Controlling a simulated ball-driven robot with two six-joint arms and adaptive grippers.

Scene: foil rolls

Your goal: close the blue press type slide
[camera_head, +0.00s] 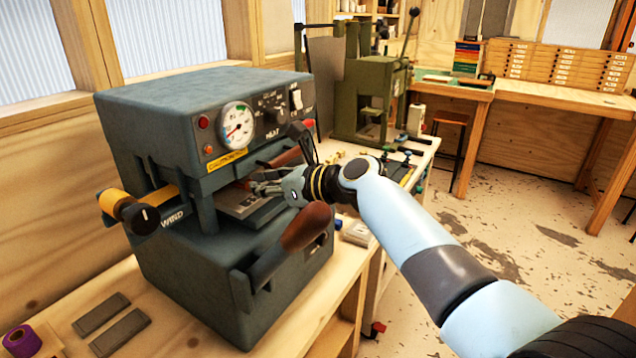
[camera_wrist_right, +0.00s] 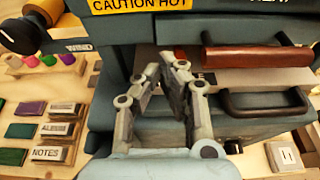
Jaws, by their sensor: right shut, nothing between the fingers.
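The blue-grey press (camera_head: 200,110) stands on the bench at the left, with a gauge and a yellow caution label. Its type slide (camera_head: 238,203) shows as a grey plate low in the front opening, partly sticking out. My left gripper is out of view.
A lever with a brown grip (camera_head: 306,227) juts out from the press's front right. A yellow foil roll with a black knob (camera_head: 140,215) sticks out at left. A green press (camera_head: 370,95) stands behind. Two dark bars (camera_head: 110,322) lie on the bench.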

